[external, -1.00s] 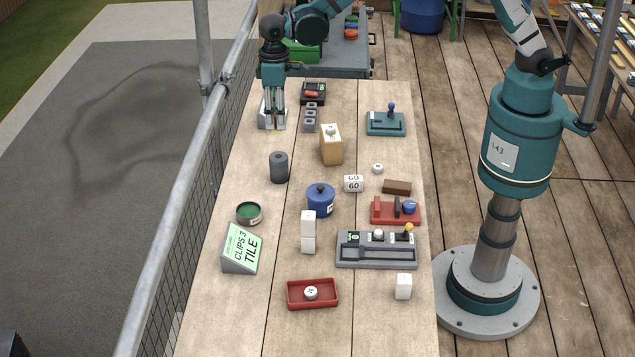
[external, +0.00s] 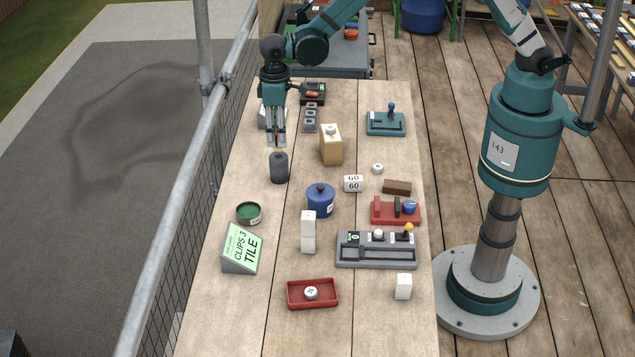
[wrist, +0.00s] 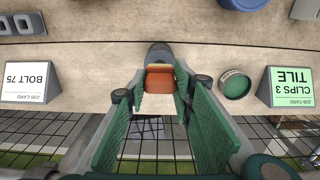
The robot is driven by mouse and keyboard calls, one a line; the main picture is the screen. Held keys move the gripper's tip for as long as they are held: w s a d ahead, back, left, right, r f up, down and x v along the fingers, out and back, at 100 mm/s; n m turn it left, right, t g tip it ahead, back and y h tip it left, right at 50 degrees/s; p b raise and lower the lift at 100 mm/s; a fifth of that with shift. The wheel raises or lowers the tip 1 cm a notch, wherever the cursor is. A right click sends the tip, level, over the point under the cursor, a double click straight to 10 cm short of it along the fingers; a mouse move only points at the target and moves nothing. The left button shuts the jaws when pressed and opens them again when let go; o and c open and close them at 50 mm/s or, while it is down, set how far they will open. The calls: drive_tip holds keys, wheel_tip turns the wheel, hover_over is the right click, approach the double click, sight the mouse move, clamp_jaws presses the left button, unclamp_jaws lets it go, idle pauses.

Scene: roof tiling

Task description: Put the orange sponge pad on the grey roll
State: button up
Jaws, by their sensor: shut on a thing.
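The orange sponge pad (wrist: 159,80) is a small orange block between the fingertips of my gripper (wrist: 160,88) in the wrist view. My gripper, also in the external view (external: 276,142), is shut on the pad and points down. The grey roll (external: 279,168) stands upright on the table, just below my fingertips in the external view. In the wrist view the roll (wrist: 159,50) shows just beyond the pad, which partly covers it. I cannot tell how large the gap is between pad and roll. The pad is barely visible in the external view.
A wooden block (external: 331,146) and a blue pot (external: 320,201) stand right of the roll. A green-filled tin (external: 249,213) and a "CLIPS 3 TILE" card (external: 241,248) are nearer the camera. A "BOLT 75" card (wrist: 29,83) stands at left in the wrist view. A mesh railing runs along the table's left edge.

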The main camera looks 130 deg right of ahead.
drive_tip(key=shift+f, duration=1.4)
drive_tip(key=shift+f, duration=0.2)
drive_tip(key=o, duration=0.9)
drive_tip(key=shift+r, duration=0.3)
wheel_tip(320, 180, up, 12)
drive_tip(key=shift+f, duration=0.1)
